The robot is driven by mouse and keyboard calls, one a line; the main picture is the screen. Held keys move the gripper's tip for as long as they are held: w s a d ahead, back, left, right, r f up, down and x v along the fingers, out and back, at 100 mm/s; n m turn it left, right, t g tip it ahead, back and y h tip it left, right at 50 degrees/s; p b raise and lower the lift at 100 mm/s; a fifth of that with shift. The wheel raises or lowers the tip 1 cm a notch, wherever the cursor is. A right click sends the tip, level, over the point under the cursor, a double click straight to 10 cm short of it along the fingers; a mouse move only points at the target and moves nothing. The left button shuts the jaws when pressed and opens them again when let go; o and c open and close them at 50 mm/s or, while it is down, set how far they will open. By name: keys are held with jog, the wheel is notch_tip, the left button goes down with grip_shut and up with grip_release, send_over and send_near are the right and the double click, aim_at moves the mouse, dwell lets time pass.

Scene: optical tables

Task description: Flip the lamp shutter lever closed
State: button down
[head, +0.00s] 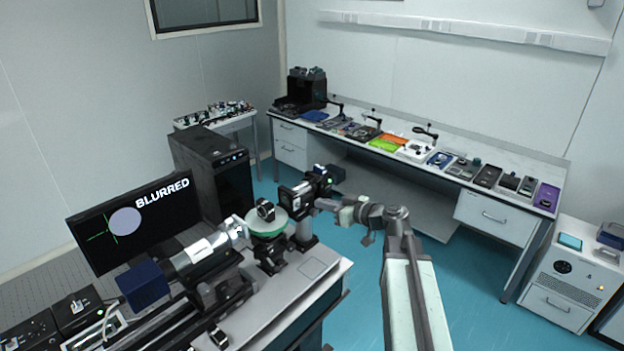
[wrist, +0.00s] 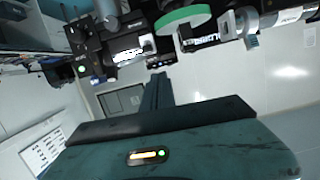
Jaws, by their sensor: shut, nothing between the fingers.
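The black lamp housing (head: 300,196) stands on a post at the far right end of the optical bench. It has pale lettering and a small green light beside it. In the wrist view the dark lamp unit (wrist: 108,48) hangs at the upper left, as that picture appears upside down. I cannot clearly make out the shutter lever in either view. My gripper (head: 322,203) is shut and empty, close to the right side of the lamp housing. In the wrist view its narrow dark fingers (wrist: 157,82) point toward the bench parts. Whether they touch anything cannot be told.
A green-rimmed round mount (head: 266,222) stands left of the lamp, with a lens tube (head: 205,248) beyond it. A monitor (head: 135,220) reads "BLURRED". A black cabinet (head: 215,170) stands behind. A long side table (head: 440,170) holds many items. Blue floor (head: 370,262) is open between.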

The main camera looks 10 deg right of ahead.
jog(key=shift+w+d+r+t, duration=0.2)
jog(key=shift+d+r, duration=0.15)
jog(key=shift+r, duration=0.15)
jog(key=shift+w+d+r+t, duration=0.2)
jog(key=shift+d+r, duration=0.15)
jog(key=shift+r, duration=0.15)
jog(key=b, duration=0.2)
send_over(306, 203)
jog(key=shift+s+f, duration=0.1)
jog(key=shift+f, duration=0.85)
jog(key=f+b, duration=0.2)
jog(key=s+f+b, duration=0.1)
jog(key=shift+d, duration=0.25)
jog(key=shift+s+d+f+b, duration=0.1)
jog(key=shift+f+b, duration=0.2)
jog(key=shift+r, duration=0.1)
